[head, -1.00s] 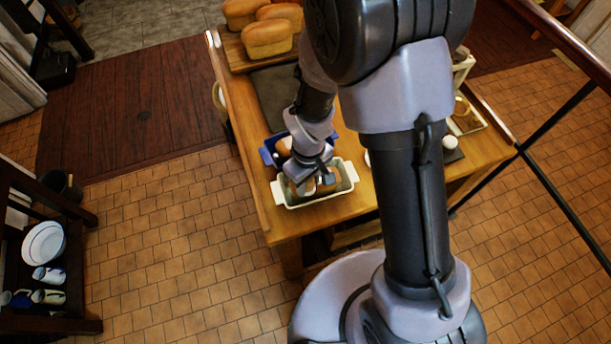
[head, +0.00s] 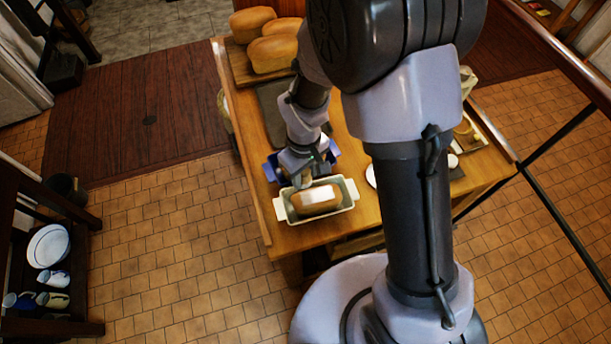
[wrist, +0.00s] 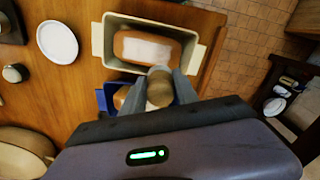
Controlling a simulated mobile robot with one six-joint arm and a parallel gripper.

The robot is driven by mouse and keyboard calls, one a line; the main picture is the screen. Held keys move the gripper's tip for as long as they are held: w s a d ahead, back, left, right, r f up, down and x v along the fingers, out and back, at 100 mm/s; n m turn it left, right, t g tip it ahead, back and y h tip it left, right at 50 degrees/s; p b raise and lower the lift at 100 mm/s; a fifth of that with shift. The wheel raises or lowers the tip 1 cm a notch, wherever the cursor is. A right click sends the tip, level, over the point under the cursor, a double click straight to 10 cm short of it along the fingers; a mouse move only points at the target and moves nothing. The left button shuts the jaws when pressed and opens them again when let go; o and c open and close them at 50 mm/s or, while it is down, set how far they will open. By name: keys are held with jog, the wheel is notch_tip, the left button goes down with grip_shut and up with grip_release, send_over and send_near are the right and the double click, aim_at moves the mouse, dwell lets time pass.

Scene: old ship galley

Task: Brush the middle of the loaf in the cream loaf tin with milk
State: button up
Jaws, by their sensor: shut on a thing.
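The cream loaf tin (head: 347,205) stands at the table's near left corner, with a brown loaf (head: 296,206) in it. A pale white patch covers the middle of the loaf's top; both also show in the wrist view, the tin (wrist: 98,45) around the loaf (wrist: 124,46). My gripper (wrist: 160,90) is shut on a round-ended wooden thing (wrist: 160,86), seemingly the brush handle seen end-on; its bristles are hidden. In the head view my gripper (head: 300,182) is at the tin's far left side, above the edge between it and the blue tin (head: 268,170).
The blue tin, with a loaf (wrist: 120,97), is partly hidden by my gripper. A white plate (wrist: 57,42) lies beside the cream tin. Several loaves (head: 272,52) sit on a board at the table's far end. A dark mat (head: 272,108) lies before them.

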jog(key=shift+r+p, duration=0.7)
jog(key=shift+r, duration=0.6)
jog(key=shift+s, duration=0.1)
